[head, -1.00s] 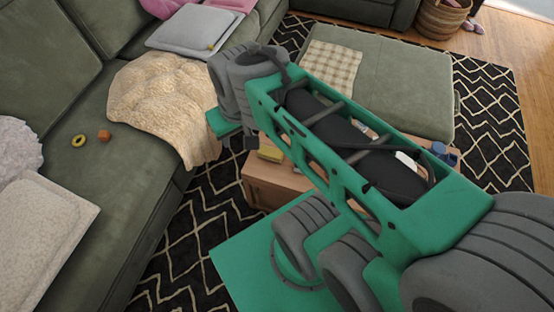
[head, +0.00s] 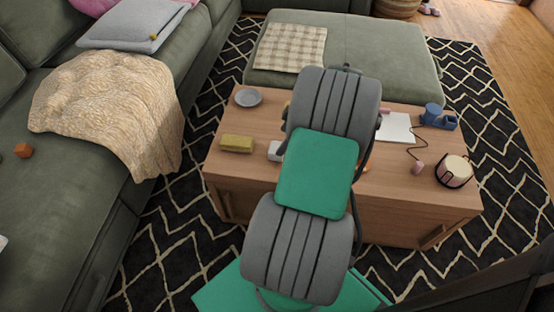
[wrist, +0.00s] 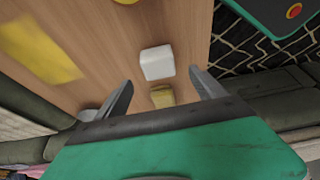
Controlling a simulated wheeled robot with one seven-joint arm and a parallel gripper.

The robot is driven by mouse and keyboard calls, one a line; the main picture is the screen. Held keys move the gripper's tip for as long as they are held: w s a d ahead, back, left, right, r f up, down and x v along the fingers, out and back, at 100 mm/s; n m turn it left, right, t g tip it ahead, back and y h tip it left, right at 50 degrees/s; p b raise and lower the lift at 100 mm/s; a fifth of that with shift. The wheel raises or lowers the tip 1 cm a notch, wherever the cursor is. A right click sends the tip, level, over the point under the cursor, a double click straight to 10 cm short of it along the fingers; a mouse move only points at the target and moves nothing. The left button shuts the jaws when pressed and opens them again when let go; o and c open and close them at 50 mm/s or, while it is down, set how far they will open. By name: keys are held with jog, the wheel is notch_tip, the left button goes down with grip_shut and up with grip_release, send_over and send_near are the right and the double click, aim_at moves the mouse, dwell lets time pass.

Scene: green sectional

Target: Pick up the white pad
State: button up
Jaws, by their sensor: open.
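A small white block-like pad (wrist: 157,62) lies on the wooden table in the wrist view, ahead of the gap between my fingers. In the head view the white pad (head: 276,151) shows at the left edge of my arm, partly covered by it. My gripper (wrist: 160,92) is open and empty, with its two fingers apart above the table. The pad is not between the fingertips and looks untouched. In the head view my arm hides the gripper.
On the wooden table (head: 400,190) are a yellow block (head: 237,143), a grey dish (head: 248,97), a flat white sheet (head: 397,128), a blue item (head: 437,117) and a round pot (head: 454,171). A blurred yellow thing (wrist: 38,50) shows in the wrist view. A green ottoman (head: 380,65) stands behind.

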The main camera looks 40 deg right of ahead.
aim_at(276, 147)
jog(key=b+x, duration=0.2)
jog(key=x, duration=0.5)
jog(key=shift+d+f+b, duration=0.1)
jog(key=shift+d+b, duration=0.05)
jog(key=shift+b, duration=0.2)
jog(key=c, duration=1.6)
jog(key=shift+o, duration=0.2)
jog(key=shift+r+p, duration=0.35)
jog(key=shift+r, duration=0.2)
notch_tip(276, 147, up, 3)
jog(key=shift+w+f+p, duration=0.1)
jog(key=shift+p, duration=0.7)
jog(key=s+a+r+p, duration=0.4)
jog(key=s+a+r, duration=0.4)
jog(key=s, duration=0.3)
jog(key=shift+a+r+p, duration=0.3)
jog(key=shift+r+p, duration=0.1)
jog(key=shift+r, duration=0.25)
